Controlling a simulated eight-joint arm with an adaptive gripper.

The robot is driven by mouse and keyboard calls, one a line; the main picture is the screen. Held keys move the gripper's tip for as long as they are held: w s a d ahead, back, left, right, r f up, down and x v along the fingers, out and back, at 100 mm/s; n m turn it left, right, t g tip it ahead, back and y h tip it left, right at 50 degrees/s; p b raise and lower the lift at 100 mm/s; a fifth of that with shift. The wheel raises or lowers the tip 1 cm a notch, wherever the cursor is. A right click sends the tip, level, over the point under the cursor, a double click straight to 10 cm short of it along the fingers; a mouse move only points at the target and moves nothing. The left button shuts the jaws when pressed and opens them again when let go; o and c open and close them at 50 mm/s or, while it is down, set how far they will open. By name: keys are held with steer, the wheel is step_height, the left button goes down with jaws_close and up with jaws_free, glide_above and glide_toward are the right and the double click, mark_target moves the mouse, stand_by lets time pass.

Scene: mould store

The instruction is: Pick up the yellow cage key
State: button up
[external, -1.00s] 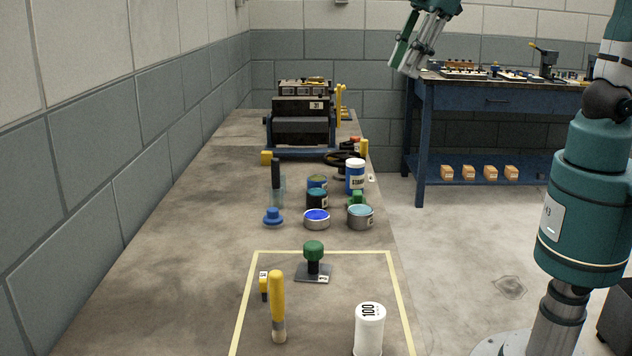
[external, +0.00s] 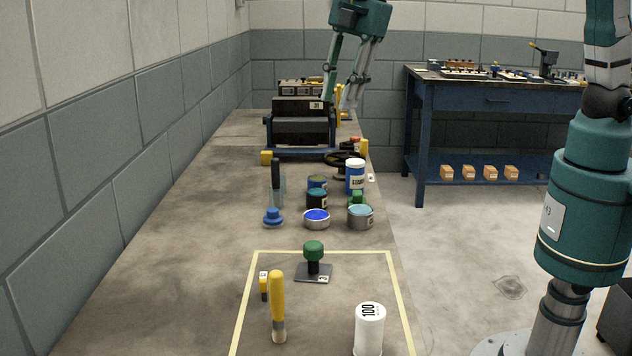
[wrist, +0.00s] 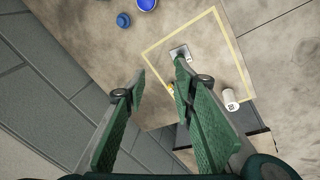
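A small yellow-topped piece with a dark lower part and a white label (external: 264,281), which looks like the yellow cage key, stands inside the yellow taped outline, just left of a yellow-handled brush (external: 278,300). In the wrist view a bit of yellow (wrist: 170,87) shows beside the right finger, mostly hidden; I cannot tell whether it is the key or the brush.
A green-knobbed stamp (external: 313,265) and a white container (external: 369,330) also stand inside the outline. A wall borders the bench on the left.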

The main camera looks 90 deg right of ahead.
steer(key=w+a+f+n+g, duration=0.1)
steer(key=w+a+f+n, duration=0.3)
steer(key=w+a+f, duration=0.7)
steer(key=n+g+h, duration=0.1)
steer(key=n+g, duration=0.1)
steer(key=n, duration=0.1)
glide_above(263, 275)
steer(key=f, duration=1.5)
steer(key=shift+s+a+f, duration=0.1)
steer(key=shift+s+a, duration=0.2)
steer(key=shift+a, duration=0.1)
steer(key=shift+w+a+f+n+h, duration=0.1)
steer(key=shift+a+f+n+h, duration=0.2)
steer(key=shift+f, duration=0.25)
steer(key=shift+f, duration=0.1)
steer(key=shift+d+f, duration=0.25)
steer(key=shift+f, duration=0.95)
steer(key=shift+f, duration=0.1)
steer(key=shift+w+d+f+b, duration=0.1)
steer(key=shift+d+f+b, duration=0.15)
steer(key=shift+f, duration=1)
steer(key=shift+w+d+f+b, duration=0.1)
steer(key=shift+d+f, duration=0.15)
steer(key=shift+f, duration=0.95)
steer(key=shift+c, duration=0.6)
